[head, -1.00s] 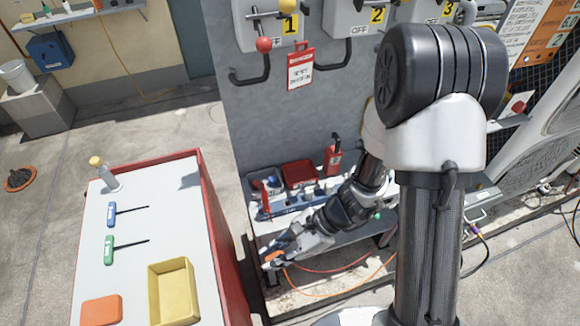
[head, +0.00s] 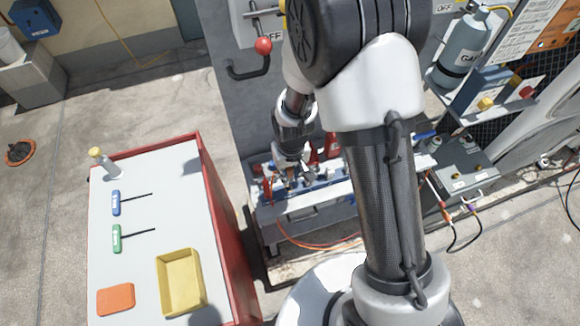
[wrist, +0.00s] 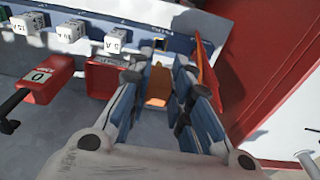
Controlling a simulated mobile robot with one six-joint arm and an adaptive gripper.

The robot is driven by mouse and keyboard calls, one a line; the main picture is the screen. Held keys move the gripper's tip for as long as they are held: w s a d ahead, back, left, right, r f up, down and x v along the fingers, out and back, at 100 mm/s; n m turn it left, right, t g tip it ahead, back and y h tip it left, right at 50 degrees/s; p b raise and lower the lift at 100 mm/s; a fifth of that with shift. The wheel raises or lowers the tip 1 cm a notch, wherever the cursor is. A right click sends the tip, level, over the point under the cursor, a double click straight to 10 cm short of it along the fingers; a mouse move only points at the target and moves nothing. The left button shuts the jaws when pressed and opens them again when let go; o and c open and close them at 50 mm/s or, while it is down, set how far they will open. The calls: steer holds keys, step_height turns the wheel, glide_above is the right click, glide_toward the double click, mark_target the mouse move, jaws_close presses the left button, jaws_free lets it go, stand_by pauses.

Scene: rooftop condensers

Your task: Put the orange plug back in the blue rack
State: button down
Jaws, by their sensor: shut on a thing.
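The orange plug (wrist: 157,86) is between the fingers of my gripper (wrist: 161,68), which is shut on it. The blue rack (wrist: 95,17) runs across the top of the wrist view and holds several white blocks. A dark square slot (wrist: 160,43) shows in the rack just beyond my fingertips. The plug looks apart from the slot, but I cannot tell the height between them. In the head view my gripper (head: 292,172) is over the left part of the rack (head: 322,196), and my arm hides part of it.
A red tray (wrist: 103,80) and a red box marked 0 (wrist: 42,82) lie left of my fingers. An upright orange-red piece (wrist: 204,68) stands close on the right. An orange cable (head: 300,242) hangs below the bench. A red-sided cart (head: 150,230) stands at left.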

mark_target(290, 192)
steer(key=shift+f+b, duration=2.05)
steer(key=shift+f, duration=1.05)
steer(key=shift+f+b, duration=1.35)
steer(key=shift+f, duration=0.15)
steer(key=c, duration=1.4)
jaws_free()
step_height(290, 192, up, 12)
steer(key=s, duration=0.1)
steer(key=shift+d, duration=0.15)
steer(key=shift+r, duration=0.1)
